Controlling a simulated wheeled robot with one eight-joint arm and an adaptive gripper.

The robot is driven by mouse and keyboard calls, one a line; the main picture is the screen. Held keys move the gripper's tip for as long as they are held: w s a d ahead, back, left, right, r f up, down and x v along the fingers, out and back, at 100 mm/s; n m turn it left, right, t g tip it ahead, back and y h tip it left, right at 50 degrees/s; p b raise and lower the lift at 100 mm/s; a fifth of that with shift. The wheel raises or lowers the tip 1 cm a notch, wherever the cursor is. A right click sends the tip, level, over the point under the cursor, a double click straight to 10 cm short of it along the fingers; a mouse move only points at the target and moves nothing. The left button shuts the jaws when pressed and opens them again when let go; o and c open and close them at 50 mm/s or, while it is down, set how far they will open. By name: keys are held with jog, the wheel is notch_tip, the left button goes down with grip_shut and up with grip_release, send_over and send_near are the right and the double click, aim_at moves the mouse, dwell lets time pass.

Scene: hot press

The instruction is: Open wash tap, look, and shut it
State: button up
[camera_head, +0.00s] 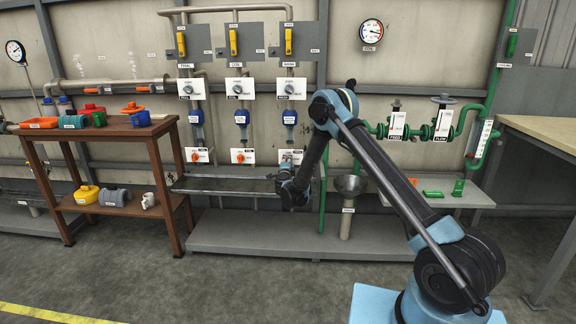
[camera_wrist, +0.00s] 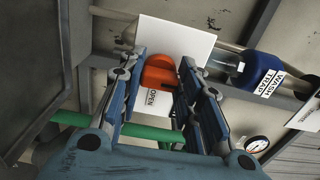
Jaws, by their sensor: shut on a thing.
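The orange tap handle (camera_wrist: 158,71) sits on a white plate (camera_wrist: 178,38) in the wrist view. My gripper (camera_wrist: 164,62) has one finger on each side of the handle and is shut on it. A label reading OPEN shows on the plate just below the handle. Beside the plate is a blue trap (camera_wrist: 262,72) labelled WASH TRAP. In the head view my gripper (camera_head: 288,172) is at the lower end of the third pipe column and covers most of that column's tap. Whether water runs cannot be seen.
Two similar orange taps (camera_head: 196,156) (camera_head: 242,156) are to the left. A metal trough (camera_head: 225,184) runs below them. A funnel (camera_head: 350,184) stands to the right. A wooden table (camera_head: 100,132) with coloured parts is at left, and green pipework (camera_head: 425,131) at right.

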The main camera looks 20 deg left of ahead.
jog(key=shift+s+a+f, duration=0.1)
jog(key=shift+a, duration=0.05)
jog(key=o, duration=1)
jog(key=shift+o, duration=0.2)
jog(key=v, duration=1.2)
